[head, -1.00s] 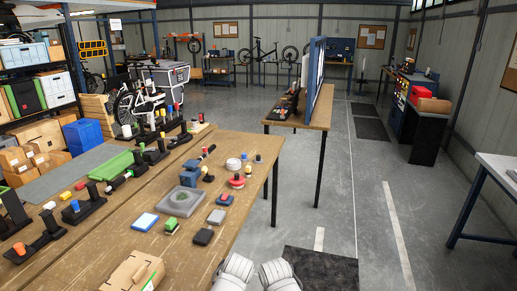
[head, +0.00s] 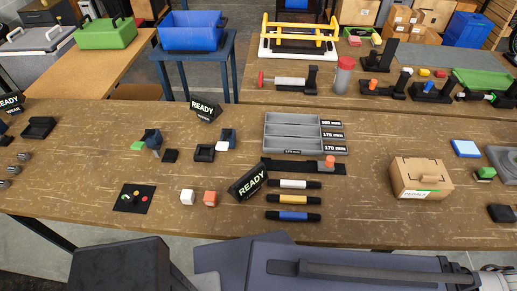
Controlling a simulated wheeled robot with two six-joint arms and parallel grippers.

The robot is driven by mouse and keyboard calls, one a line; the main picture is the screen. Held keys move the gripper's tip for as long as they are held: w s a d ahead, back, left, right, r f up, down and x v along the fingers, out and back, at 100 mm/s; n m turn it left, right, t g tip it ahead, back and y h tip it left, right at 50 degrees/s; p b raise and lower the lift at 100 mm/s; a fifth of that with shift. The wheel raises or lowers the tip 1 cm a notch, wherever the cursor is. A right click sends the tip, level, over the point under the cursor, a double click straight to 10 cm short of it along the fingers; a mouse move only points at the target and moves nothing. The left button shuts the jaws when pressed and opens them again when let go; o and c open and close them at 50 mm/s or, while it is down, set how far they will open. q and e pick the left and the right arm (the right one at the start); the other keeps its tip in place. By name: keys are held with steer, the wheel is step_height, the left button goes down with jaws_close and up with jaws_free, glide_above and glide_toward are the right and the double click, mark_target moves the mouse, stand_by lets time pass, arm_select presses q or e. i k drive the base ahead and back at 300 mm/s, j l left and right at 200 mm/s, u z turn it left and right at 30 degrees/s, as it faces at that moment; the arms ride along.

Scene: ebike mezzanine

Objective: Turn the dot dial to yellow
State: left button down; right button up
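The dot dial looks to be the small black square plate (head: 134,198) lying near the front edge of the wooden table, left of centre. It carries green, yellow and red dots around a small knob. The picture is too small to tell which dot the knob points at. Neither of my grippers can be made out in the head view, and nothing is seen touching the plate.
A black READY sign (head: 248,183), a grey tray (head: 291,145) and a cardboard box (head: 420,178) stand further right. Bare wood surrounds the plate's left.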

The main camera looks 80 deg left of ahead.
mark_target(130, 199)
steer(key=k, duration=0.55)
steer(key=u, duration=3.35)
steer(key=k+l, duration=0.3)
steer(key=k+l+u, duration=0.1)
steer(key=k+l, duration=0.15)
steer(key=l, duration=0.2)
